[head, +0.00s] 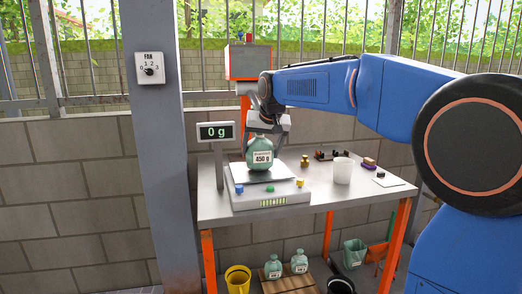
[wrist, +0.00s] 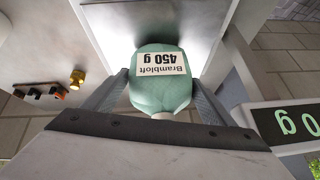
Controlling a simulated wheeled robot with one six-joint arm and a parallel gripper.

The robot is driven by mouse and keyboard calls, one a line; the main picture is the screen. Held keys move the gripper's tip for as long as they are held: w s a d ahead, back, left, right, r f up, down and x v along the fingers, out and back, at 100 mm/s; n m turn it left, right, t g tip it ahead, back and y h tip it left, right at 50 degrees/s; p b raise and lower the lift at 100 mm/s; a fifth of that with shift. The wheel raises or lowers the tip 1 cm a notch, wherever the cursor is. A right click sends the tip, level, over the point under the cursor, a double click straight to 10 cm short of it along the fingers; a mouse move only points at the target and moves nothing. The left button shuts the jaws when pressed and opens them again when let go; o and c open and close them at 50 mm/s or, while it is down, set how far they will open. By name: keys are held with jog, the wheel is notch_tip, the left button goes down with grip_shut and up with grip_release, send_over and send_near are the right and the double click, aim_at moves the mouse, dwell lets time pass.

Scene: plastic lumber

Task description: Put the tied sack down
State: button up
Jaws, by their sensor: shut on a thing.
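The tied sack (head: 261,152) is pale green with a white label reading "Brambloft 450 g". The scale's display (head: 215,131) reads 0 g. In the wrist view the sack (wrist: 160,88) sits between the two fingers of my gripper (wrist: 160,105), which are shut on its neck end. The display also shows in the wrist view (wrist: 290,124), upside down.
Two similar sacks (head: 299,262) stand on a wooden pallet below, near a yellow bucket (head: 238,279). A post stands left.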

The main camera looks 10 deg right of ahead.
jog(key=shift+f, duration=0.1)
jog(key=o, duration=1.3)
jog(key=v, duration=1.2)
jog(key=shift+s, duration=0.1)
jog(key=shift+n+g+h, duration=0.3)
jog(key=shift+n+g, duration=0.5)
jog(key=shift+n, duration=0.1)
jog(key=s+d+f, duration=0.2)
jog(key=s+f, duration=0.8)
jog(key=s, duration=0.2)
jog(key=s+d+f, duration=0.3)
jog(key=s+f, duration=0.8)
jog(key=s, duration=0.1)
jog(key=s+d+f, duration=0.2)
jog(key=s+f, duration=0.8)
jog(key=s, duration=0.2)
jog(key=shift+s+d+f, duration=0.35)
jog(key=shift+s+f, duration=0.05)
